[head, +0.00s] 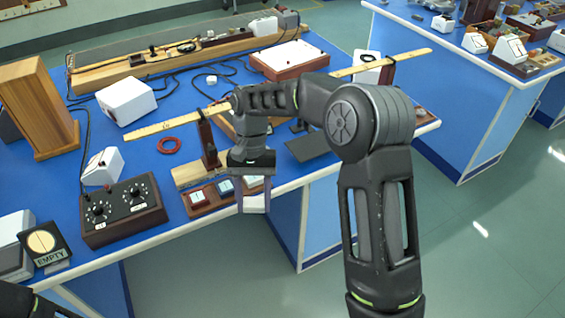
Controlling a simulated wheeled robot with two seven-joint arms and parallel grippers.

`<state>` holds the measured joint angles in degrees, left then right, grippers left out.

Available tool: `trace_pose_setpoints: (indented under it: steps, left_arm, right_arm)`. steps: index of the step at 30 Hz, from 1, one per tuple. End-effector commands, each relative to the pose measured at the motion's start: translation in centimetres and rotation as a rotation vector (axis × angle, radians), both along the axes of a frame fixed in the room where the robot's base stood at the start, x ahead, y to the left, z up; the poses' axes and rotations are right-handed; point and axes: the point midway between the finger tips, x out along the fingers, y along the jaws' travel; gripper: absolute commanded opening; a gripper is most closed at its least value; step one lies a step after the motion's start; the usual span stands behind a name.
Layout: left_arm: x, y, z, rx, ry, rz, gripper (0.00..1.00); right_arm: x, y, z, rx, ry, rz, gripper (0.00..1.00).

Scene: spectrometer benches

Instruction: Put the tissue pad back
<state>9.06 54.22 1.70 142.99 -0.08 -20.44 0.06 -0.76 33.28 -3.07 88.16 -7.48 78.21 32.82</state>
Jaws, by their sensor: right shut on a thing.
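My right gripper (254,200) points down at the front edge of the blue bench, at the right end of a small reddish-brown wooden tray (213,208). It is shut on a small pale pad (251,182), which I take to be the tissue pad; the fingers and wrist hide most of it. I cannot tell whether the pad touches the tray. Two other pads sit in the tray: a pale one (200,198) at the left and a blue one (226,187) in the middle. My left gripper is out of view.
A wooden stand (208,140) holding a long ruler (160,124) rises just behind the tray. A black box with two dials (122,212) stands to the left, near an EMPTY sign (46,243). A red ring (169,145) lies behind. Open floor lies to the right.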

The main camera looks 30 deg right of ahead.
Motion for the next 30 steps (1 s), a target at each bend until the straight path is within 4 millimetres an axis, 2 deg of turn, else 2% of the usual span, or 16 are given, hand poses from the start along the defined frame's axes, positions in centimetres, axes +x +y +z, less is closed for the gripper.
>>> trace_pose_setpoints:
  steps: [16, 23, 30]
  left_arm:
    - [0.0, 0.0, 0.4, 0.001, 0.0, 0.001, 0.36]
    - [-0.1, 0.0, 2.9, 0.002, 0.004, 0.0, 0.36]
    - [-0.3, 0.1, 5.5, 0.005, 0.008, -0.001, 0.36]
  right_arm:
    - [-0.1, -0.5, 0.5, 0.0, -0.001, -0.014, 0.11]
    - [-1.0, -4.0, 3.5, 0.0, -0.005, -0.133, 0.11]
    - [-3.0, -8.2, 6.6, 0.0, -0.004, -0.329, 0.11]
